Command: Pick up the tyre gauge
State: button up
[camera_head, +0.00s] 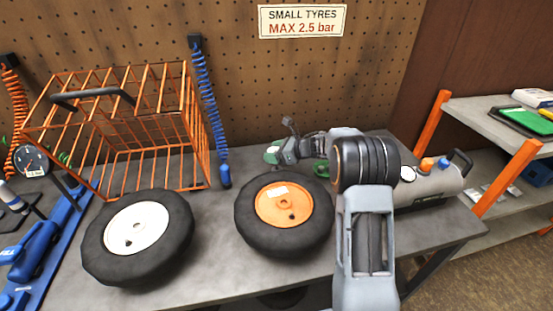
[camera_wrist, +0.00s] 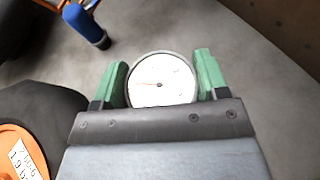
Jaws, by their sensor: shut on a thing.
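The tyre gauge (camera_wrist: 161,82) has a round white dial with a grey rim and a red needle. In the wrist view it sits between the two green fingers of my gripper (camera_wrist: 160,68), its face toward the camera. My gripper is shut on it. In the head view my gripper (camera_head: 276,153) is above the bench behind the orange-hubbed wheel, reaching left from my arm. The gauge's dial cannot be made out clearly there. Whether the gauge touches the bench cannot be told.
A tyre with an orange hub (camera_head: 284,204) and one with a white hub (camera_head: 133,232) lie on the grey bench (camera_head: 215,268). An orange wire cage (camera_head: 200,152) stands at the back left. A grey air tank (camera_head: 440,185) is at the right, beside a shelf (camera_head: 490,112).

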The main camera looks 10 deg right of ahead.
jog(key=s+a+r, duration=0.2)
jog(key=s, duration=0.1)
jog(key=s+a+r+b, duration=0.1)
jog(key=s+a+r, duration=0.5)
jog(key=shift+s+a+r, duration=0.1)
jog(key=shift+s+r, duration=0.1)
jog(key=shift+s, duration=0.1)
jog(key=shift+s+a, duration=0.1)
